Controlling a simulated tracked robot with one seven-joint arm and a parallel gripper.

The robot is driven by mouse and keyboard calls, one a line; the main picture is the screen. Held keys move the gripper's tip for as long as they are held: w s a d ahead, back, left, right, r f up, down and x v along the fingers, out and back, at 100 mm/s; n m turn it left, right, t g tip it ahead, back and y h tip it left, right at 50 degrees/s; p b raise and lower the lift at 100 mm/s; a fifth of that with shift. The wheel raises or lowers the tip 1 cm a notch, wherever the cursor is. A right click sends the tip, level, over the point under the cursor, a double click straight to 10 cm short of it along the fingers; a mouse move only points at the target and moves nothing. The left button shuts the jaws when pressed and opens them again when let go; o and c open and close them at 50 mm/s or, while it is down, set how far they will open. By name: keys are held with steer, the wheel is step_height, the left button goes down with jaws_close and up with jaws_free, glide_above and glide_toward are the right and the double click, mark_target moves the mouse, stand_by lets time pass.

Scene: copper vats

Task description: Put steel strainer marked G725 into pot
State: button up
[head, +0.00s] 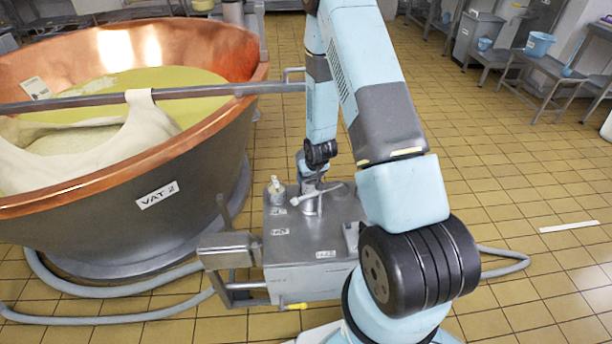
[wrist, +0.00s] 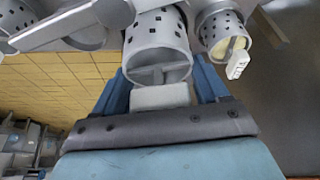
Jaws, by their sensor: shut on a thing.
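My gripper (head: 310,178) reaches down to the top of a steel cart in the head view. In the wrist view its two blue fingers (wrist: 160,78) are shut on a perforated steel strainer (wrist: 157,32), one on each side. A white block, perhaps a tag, sits between the fingers at its near end. I cannot read any G725 marking. A second perforated strainer (wrist: 212,28) stands to the right with a white tag (wrist: 238,64) and something yellowish inside. I cannot make out a pot for certain in either view.
The steel cart (head: 325,272) carries small labels, a small white-topped item (head: 276,187) and a grey handle. A copper vat (head: 190,165) marked VAT 2 stands close on the left, crossed by a bar with cloth. Hoses lie around it. Open tiled floor (head: 480,150) lies right.

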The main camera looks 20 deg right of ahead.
steer(key=shift+f, duration=1.85)
